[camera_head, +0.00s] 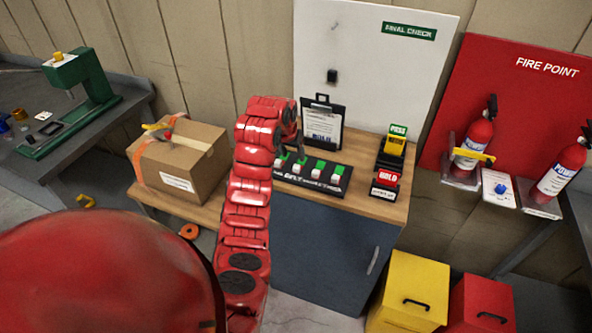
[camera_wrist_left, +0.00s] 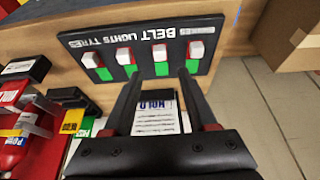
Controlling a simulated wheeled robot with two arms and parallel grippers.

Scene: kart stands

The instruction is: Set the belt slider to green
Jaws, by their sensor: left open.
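A dark slider panel (camera_head: 310,178) lies on the wooden cabinet top, printed BELT LIGHTS TYRES. It has several white knobs, each at the near end with a green patch beyond. In the left wrist view the panel (camera_wrist_left: 80,42) appears upside down. My left gripper (camera_wrist_left: 159,77) is open. Its fingertips point at the panel, one on each side of the green patch of the second knob from the right (camera_wrist_left: 160,52). Contact cannot be told. In the head view my red arm hides part of the gripper and panel's left side. My right gripper is not in view.
A clipboard (camera_head: 322,128) stands behind the panel. A PASS/HOLD stand (camera_head: 388,165) is to its right. A cardboard box (camera_head: 178,170) is to the left. A white board (camera_head: 375,60) rises behind. Yellow (camera_head: 408,290) and red (camera_head: 482,305) bins stand on the floor.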

